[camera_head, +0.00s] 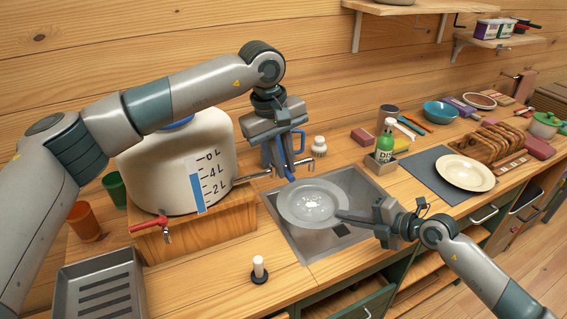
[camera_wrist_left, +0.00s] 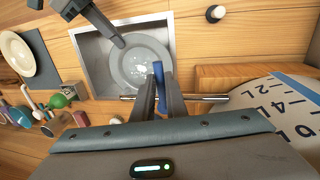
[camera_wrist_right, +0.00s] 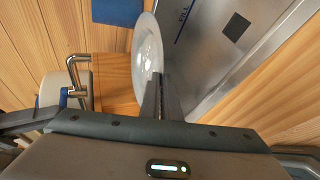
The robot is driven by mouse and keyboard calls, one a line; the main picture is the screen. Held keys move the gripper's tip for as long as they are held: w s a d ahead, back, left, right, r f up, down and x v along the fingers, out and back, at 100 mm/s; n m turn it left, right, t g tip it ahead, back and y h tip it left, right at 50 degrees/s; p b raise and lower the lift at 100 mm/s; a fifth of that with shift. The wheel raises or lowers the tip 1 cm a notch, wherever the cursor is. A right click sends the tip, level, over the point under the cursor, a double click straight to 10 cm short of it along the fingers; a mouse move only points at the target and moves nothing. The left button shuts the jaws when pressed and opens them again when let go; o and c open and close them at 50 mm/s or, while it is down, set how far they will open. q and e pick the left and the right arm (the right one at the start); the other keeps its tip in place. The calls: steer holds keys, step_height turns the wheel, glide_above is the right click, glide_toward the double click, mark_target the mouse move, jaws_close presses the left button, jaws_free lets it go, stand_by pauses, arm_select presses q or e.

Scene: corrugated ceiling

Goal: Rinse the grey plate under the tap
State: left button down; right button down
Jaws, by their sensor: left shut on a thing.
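The grey plate (camera_head: 290,203) is held over the sink (camera_head: 335,243), with pale glints or spots at its centre; it also shows in the left wrist view (camera_wrist_left: 132,72). My right gripper (camera_head: 345,216) is shut on its right rim; the right wrist view shows the plate (camera_wrist_right: 148,45) nearly edge-on in the fingers (camera_wrist_right: 160,95). My left gripper (camera_head: 288,168) is at the tap (camera_head: 252,178), shut on its blue lever, which shows between the fingers in the left wrist view (camera_wrist_left: 158,75). I cannot tell whether water runs.
A white water tank (camera_head: 180,160) stands on a wooden box left of the sink. A soap bottle (camera_head: 385,142), a cream plate (camera_head: 465,173) on a dark mat and a wooden rack (camera_head: 495,145) stand to the right. A metal tray (camera_head: 100,285) lies at front left.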

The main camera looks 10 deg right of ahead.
arm_select(q)
steer(key=shift+w+d+n+t, duration=0.15)
steer(key=shift+d+n, duration=0.2)
steer(key=shift+n, duration=0.4)
steer(key=shift+w+d+n+t, duration=0.15)
steer(key=shift+d+n, duration=0.2)
steer(key=shift+n, duration=0.4)
steer(key=c, duration=1.8)
jaws_free()
steer(key=shift+o, duration=0.2)
steer(key=shift+r, duration=0.1)
steer(key=v, duration=1.1)
steer(key=shift+r, duration=0.4)
